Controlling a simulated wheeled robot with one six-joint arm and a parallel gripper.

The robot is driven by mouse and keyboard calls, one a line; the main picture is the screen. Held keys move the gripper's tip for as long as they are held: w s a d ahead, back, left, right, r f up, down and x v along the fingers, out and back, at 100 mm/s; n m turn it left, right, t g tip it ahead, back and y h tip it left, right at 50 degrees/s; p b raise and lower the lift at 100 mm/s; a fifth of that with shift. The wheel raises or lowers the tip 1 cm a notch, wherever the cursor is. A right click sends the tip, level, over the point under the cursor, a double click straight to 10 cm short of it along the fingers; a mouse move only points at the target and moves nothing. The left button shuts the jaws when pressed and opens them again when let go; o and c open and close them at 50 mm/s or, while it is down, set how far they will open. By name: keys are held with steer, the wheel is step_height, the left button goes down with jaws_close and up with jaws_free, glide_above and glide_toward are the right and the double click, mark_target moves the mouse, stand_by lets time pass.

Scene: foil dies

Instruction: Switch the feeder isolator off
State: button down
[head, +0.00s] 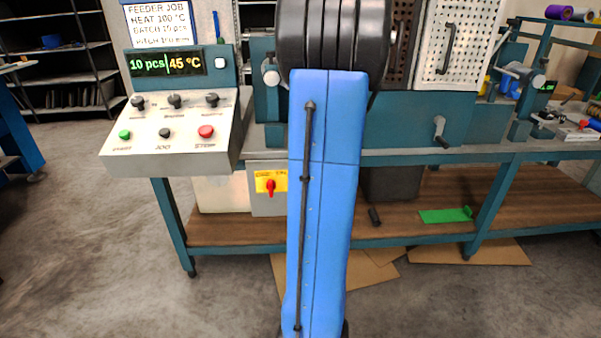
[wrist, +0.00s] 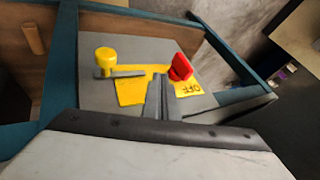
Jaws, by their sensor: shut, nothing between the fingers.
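The feeder isolator is a red handle (head: 270,187) on a yellow plate (head: 262,176), fixed to a grey box under the bench. In the head view the handle looks roughly upright. In the wrist view the red handle (wrist: 181,67) stands out from the box, with a printed OFF label (wrist: 191,89) close by on the yellow plate (wrist: 131,92). My gripper (wrist: 160,88) is shut and empty, its fingertips in front of the plate just left of the handle, apparently apart from it. In the head view my blue arm hides the gripper.
A yellow round-topped piece (wrist: 105,54) sticks out left of the plate by a grey bar. Teal bench legs (head: 174,223) and a wooden lower shelf (head: 230,232) frame the box. A control panel (head: 175,130) overhangs above. The floor at left is clear.

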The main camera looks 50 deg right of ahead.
mark_target(271, 189)
steer(key=shift+w+a+f, duration=0.45)
steer(key=shift+w, duration=0.4)
steer(key=shift+w+a+f, duration=0.45)
steer(key=shift+w+f, duration=0.05)
steer(key=shift+w, duration=0.35)
steer(key=shift+w+a+f, duration=0.45)
steer(key=shift+w, duration=0.4)
